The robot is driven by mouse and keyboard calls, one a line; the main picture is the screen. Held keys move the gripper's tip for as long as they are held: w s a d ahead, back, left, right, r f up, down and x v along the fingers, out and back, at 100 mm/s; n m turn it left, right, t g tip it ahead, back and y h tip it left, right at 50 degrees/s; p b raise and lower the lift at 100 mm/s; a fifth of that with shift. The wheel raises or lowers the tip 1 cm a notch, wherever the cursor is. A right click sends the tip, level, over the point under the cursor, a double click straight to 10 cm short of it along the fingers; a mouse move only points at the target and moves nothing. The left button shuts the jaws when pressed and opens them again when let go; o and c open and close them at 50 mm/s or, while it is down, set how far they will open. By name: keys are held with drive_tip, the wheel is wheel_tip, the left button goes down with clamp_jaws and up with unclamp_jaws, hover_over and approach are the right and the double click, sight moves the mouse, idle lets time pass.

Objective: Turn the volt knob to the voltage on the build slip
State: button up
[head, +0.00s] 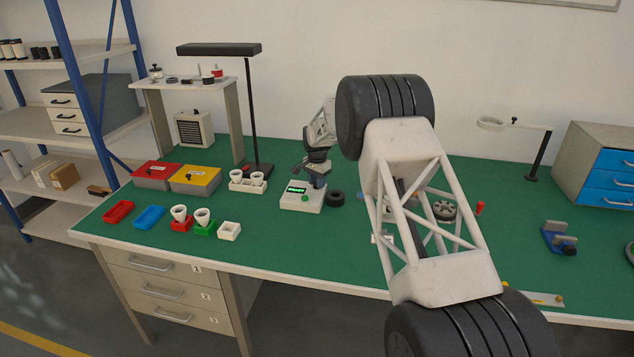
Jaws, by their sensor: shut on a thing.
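A white tester box (301,200) with a lit green display (296,190) and a green button stands on the green bench near the middle. My gripper (318,182) points down at the right end of this box. Its jaws are shut on what appears to be the volt knob, which the fingers hide. The knob's setting cannot be read from here. The display text is too small to read surely. I cannot make out a build slip; a small white piece (382,238) shows partly behind my arm.
A black round part (336,198) lies just right of the box. My arm covers much of the right middle.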

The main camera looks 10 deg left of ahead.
drive_tip(key=shift+m, duration=0.4)
drive_tip(key=o, duration=0.9)
drive_tip(key=shift+r, duration=0.2)
drive_tip(key=shift+r, duration=3.75)
drive_tip(key=shift+r, duration=0.1)
